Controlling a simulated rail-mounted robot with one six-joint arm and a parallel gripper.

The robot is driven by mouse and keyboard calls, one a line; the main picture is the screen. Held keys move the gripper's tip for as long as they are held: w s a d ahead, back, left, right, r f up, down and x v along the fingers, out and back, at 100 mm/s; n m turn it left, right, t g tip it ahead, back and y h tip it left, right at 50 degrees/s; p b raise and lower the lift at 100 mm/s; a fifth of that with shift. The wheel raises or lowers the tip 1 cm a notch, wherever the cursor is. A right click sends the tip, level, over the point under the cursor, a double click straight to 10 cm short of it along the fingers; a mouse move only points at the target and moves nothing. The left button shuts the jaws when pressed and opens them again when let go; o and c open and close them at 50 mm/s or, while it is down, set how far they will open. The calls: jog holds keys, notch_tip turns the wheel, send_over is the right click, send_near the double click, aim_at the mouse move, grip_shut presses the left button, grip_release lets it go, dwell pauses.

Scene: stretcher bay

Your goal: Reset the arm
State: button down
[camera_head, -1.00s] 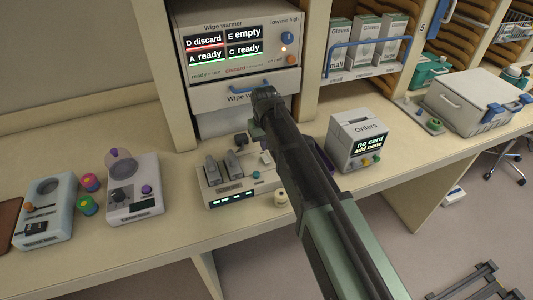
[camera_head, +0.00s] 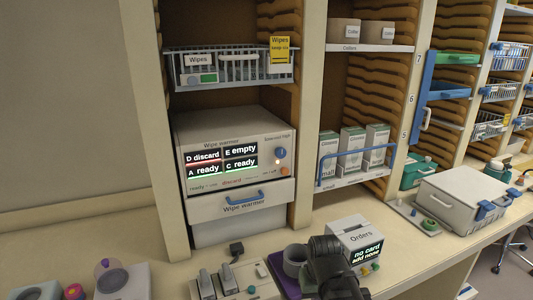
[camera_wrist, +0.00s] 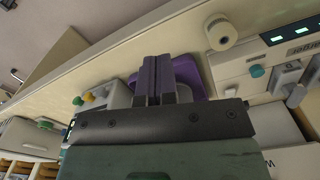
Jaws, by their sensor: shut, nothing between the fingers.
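My gripper (camera_wrist: 153,78) shows in the wrist view with its two dark fingers together and nothing between them. A purple tray (camera_wrist: 186,74) lies behind the fingertips in that view; I cannot tell the gap between them. The fingertips cannot be made out there.
The wipe warmer (camera_head: 235,150) stands behind, with its blue-handled drawer (camera_head: 240,201). A grey device (camera_head: 228,284) with levers is left of the tray. A glove rack (camera_head: 357,168) and a grey case (camera_head: 460,203) are to the right.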

jog(key=shift+m, duration=0.5)
jog(key=s+d, duration=0.1)
jog(key=d, duration=0.1)
jog(key=s+d, duration=0.1)
jog(key=d, duration=0.1)
jog(key=shift+s+f, duration=0.2)
jog(key=shift+s, duration=0.15)
